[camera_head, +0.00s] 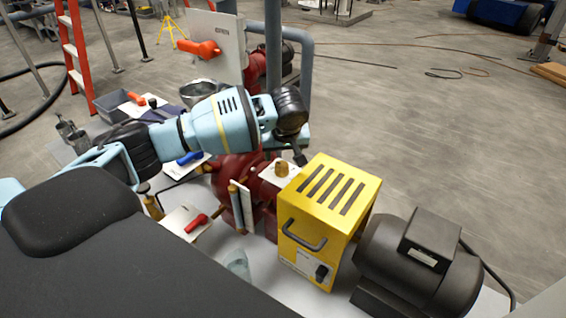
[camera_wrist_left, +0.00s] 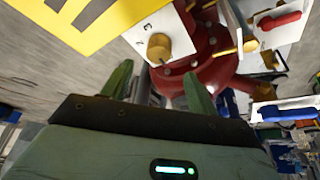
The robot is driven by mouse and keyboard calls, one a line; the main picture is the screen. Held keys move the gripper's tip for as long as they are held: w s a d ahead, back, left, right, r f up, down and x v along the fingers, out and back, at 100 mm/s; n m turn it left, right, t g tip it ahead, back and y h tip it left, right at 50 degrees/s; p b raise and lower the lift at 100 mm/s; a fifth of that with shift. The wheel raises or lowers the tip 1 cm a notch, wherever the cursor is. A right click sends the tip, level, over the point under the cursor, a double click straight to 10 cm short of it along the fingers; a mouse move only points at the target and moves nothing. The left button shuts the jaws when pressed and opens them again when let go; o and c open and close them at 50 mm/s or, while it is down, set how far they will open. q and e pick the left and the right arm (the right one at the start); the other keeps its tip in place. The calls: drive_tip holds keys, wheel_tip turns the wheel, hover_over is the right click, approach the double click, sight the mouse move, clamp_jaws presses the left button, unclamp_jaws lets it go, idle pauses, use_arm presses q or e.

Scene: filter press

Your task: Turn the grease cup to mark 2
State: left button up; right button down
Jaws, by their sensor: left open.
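The grease cup is a small brass knob (camera_head: 282,169) on a white plate (camera_head: 268,175) beside the red pump body (camera_head: 238,165). In the left wrist view the knob (camera_wrist_left: 159,47) shows near the top middle. My left gripper (camera_head: 299,158) is just above and right of the knob in the head view. In the wrist view its two green fingers (camera_wrist_left: 160,82) are spread and empty, with the knob beyond their tips, apart from them. My right gripper is not in view.
A yellow slotted box (camera_head: 310,235) stands close to the right of the plate. A black motor (camera_head: 420,265) is farther right. A red-handled valve plate (camera_head: 192,221) and a clear glass (camera_head: 237,264) are in front. A white panel with an orange handle (camera_head: 213,48) rises behind.

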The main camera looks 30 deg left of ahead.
sight(281, 166)
use_arm(q)
drive_tip(key=b+x, duration=0.1)
drive_tip(key=x, duration=0.5)
drive_tip(key=shift+f, duration=0.2)
drive_tip(key=shift+w+a+f, duration=0.15)
drive_tip(key=shift+w+f, duration=0.15)
drive_tip(key=shift+f, duration=0.2)
drive_tip(key=c, duration=1)
drive_tip(key=shift+r+m+p, duration=0.2)
drive_tip(key=shift+m+p, duration=0.2)
drive_tip(key=shift+m, duration=0.2)
drive_tip(key=shift+f, duration=0.1)
drive_tip(key=shift+m+h, duration=0.3)
drive_tip(key=shift+f, duration=0.1)
